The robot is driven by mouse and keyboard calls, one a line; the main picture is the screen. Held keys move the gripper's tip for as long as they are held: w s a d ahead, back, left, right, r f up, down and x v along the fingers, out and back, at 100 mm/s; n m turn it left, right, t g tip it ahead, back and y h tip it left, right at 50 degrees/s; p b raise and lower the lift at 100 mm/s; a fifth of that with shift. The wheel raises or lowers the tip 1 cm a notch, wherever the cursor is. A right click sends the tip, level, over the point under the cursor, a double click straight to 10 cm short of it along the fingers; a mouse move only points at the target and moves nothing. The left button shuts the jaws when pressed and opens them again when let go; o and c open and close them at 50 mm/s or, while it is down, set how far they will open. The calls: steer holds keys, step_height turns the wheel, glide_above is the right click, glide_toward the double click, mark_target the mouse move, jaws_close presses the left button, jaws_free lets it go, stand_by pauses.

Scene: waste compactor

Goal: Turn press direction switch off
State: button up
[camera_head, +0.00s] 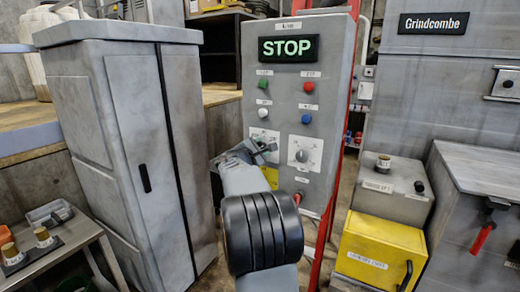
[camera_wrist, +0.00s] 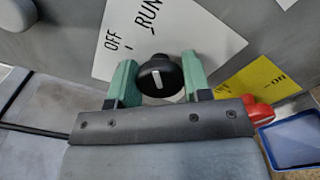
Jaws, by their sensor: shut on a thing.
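The press direction switch is a black round knob (camera_wrist: 160,76) with a white pointer line, on a white plate (camera_wrist: 200,35) marked OFF and RUN in the wrist view. The line runs nearly upright in that picture; I cannot tell for sure which label it points to. My gripper (camera_wrist: 160,84) has its two green fingers on either side of the knob, shut on it. In the head view my gripper (camera_head: 262,148) is at the left dial of the grey control panel (camera_head: 258,88) and hides that knob.
A second dial (camera_head: 302,156) sits just right of my gripper. Above are a lit STOP display (camera_head: 289,48) and several coloured buttons. A yellow plate (camera_wrist: 260,78) and a red part (camera_wrist: 258,111) lie close by. A grey cabinet (camera_head: 130,140) stands left.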

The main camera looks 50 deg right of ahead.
steer(key=shift+c, duration=0.9)
steer(key=shift+n, duration=0.3)
steer(key=n, duration=0.4)
steer(key=shift+n, duration=0.3)
steer(key=shift+n+p, duration=0.75)
steer(key=shift+n, duration=1.45)
steer(key=o, duration=0.9)
steer(key=shift+c, duration=0.2)
steer(key=shift+o, duration=0.3)
